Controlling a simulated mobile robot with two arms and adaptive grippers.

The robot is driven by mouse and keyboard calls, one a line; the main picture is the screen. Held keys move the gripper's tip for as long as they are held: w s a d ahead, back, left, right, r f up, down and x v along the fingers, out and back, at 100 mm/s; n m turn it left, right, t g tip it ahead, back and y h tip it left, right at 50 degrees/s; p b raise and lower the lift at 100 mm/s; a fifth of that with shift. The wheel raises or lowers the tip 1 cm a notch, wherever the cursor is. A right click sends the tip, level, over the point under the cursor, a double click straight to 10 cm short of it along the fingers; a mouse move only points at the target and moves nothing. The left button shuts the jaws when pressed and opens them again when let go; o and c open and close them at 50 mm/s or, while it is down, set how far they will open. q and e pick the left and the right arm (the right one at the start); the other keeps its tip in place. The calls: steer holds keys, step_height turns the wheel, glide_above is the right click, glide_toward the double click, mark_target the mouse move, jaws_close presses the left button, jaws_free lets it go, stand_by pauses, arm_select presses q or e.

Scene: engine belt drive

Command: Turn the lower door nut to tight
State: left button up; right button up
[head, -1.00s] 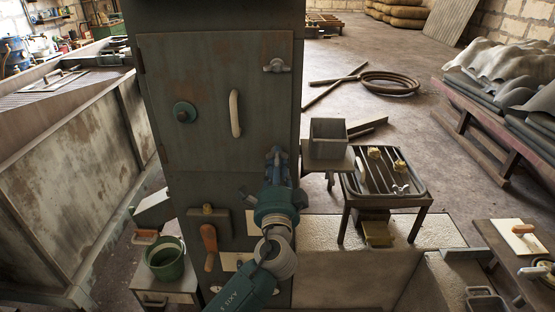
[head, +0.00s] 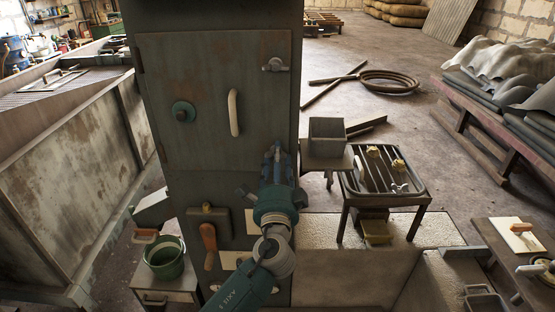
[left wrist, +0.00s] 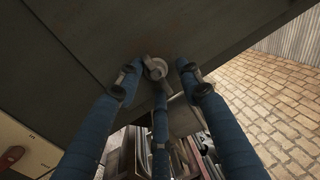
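The tall grey cabinet door (head: 205,100) fills the middle of the head view. The lower door nut (left wrist: 157,68) shows in the left wrist view as a small grey wing nut on the door face; in the head view my gripper hides it. My left gripper (head: 275,152) is at the door's lower right edge. In the left wrist view its three blue fingers (left wrist: 159,80) are spread around the nut, with visible gaps at the left and right fingers. Whether the lower finger touches it, I cannot tell. My right gripper is not in view.
The upper wing nut (head: 275,65), a pale handle (head: 234,113) and a round green knob (head: 183,111) are on the door. An orange-handled lever (head: 208,240) is below. A small stand with a grey box (head: 327,138) is close right of my gripper.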

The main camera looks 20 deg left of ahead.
arm_select(q)
steer(key=shift+s+f, duration=0.1)
steer(key=shift+f, duration=0.05)
steer(key=v, duration=1.2)
